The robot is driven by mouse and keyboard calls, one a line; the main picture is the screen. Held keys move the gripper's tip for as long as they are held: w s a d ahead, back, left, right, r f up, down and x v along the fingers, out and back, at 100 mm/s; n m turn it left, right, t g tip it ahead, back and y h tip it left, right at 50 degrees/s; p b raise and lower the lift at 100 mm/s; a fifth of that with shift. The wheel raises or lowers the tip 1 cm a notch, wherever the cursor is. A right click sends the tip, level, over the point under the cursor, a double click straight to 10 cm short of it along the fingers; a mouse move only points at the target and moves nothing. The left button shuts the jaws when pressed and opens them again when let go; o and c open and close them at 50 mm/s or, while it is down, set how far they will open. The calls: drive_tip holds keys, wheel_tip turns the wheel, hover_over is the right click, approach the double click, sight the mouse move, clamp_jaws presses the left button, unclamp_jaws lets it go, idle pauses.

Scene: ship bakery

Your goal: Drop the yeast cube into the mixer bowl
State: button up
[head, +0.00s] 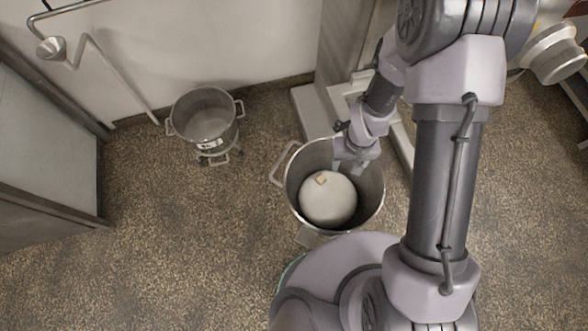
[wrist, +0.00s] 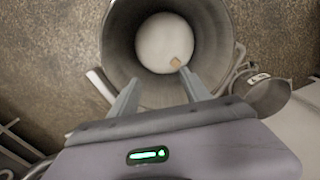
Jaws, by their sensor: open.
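The yeast cube (head: 321,180) is a small tan block lying on white stuff (head: 328,203), perhaps flour or dough, inside the metal mixer bowl (head: 373,208). In the wrist view the cube (wrist: 175,62) lies near the lower right edge of the white round. The bowl wall (wrist: 118,45) surrounds it there. My gripper (head: 352,168) is over the upper right part of the bowl opening. In the wrist view my gripper (wrist: 157,83) has its two fingers spread apart, with nothing between them. The cube is apart from the fingers.
A second steel pot (head: 204,118) with side handles stands on the floor at the left; it also shows in the wrist view (wrist: 262,92). A wall pipe (head: 95,55) runs behind it. A cabinet (head: 45,160) stands at far left. Speckled floor (head: 190,240) is clear at lower left.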

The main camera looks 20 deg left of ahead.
wheel_tip(320, 180, up, 5)
drive_tip(key=shift+f+p, duration=0.1)
drive_tip(key=shift+p, duration=0.4)
drive_tip(key=w+d+r+m+t+b, duration=0.1)
drive_tip(key=d+r+m+t+b, duration=0.15)
drive_tip(key=r, duration=1.35)
drive_tip(key=s+d+r+m+t+y, duration=0.1)
drive_tip(key=s+d+r+m, duration=0.1)
drive_tip(key=s+r, duration=0.4)
drive_tip(key=s+d+r+m+t+y+b, duration=0.1)
drive_tip(key=s+d+r+m+t, duration=0.1)
drive_tip(key=s+r, duration=0.4)
wheel_tip(320, 180, up, 2)
drive_tip(key=shift+r+m, duration=0.1)
drive_tip(key=shift+m, duration=0.75)
drive_tip(key=shift+d, duration=0.1)
